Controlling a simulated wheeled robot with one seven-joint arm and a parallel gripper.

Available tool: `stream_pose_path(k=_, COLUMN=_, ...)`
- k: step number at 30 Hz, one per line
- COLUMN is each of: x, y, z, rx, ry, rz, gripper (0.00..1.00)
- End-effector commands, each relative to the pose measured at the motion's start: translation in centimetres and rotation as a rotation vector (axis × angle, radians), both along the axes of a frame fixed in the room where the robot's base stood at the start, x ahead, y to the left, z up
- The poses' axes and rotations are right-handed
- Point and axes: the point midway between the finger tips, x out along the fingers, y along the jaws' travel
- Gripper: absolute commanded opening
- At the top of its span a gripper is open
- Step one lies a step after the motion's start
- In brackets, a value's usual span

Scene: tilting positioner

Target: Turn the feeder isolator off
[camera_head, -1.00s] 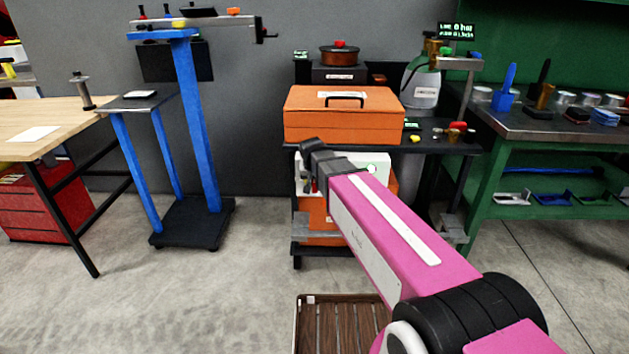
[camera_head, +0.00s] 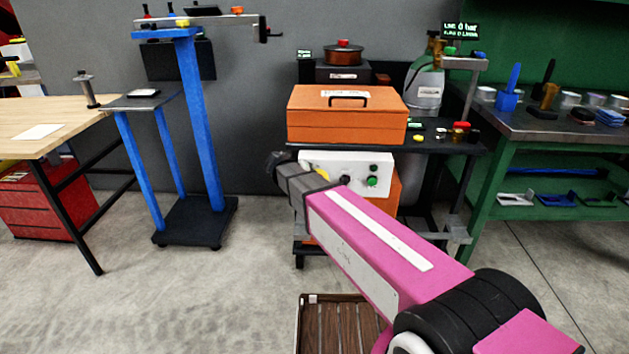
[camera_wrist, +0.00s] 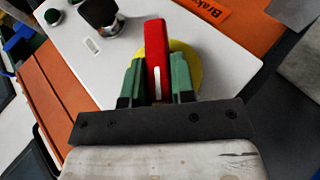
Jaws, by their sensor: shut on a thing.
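The feeder isolator has a red handle (camera_wrist: 156,58) in front of a yellow disc (camera_wrist: 187,68), mounted on a white panel (camera_wrist: 120,45). The handle stands between the green fingers of my gripper (camera_wrist: 157,85), which is shut on it. A white mark runs along the lower part of the handle. In the head view the white panel (camera_head: 347,163) sits below the orange box, and a bit of the yellow disc (camera_head: 323,174) shows beside my arm. My arm hides the handle and fingers there.
A green button (camera_head: 373,182) and a black knob lie on the same panel, to the right in the head view. An orange box (camera_head: 346,118) rests on the dark cart above. A wooden slatted crate (camera_head: 330,325) is on the floor below.

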Motion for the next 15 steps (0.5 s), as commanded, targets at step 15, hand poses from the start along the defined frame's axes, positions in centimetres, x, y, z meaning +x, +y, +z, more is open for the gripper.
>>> stream_pose_path(k=15, x=0.08, y=0.53, z=-0.99, rx=-0.468, ry=0.017, rz=0.000, gripper=0.00)
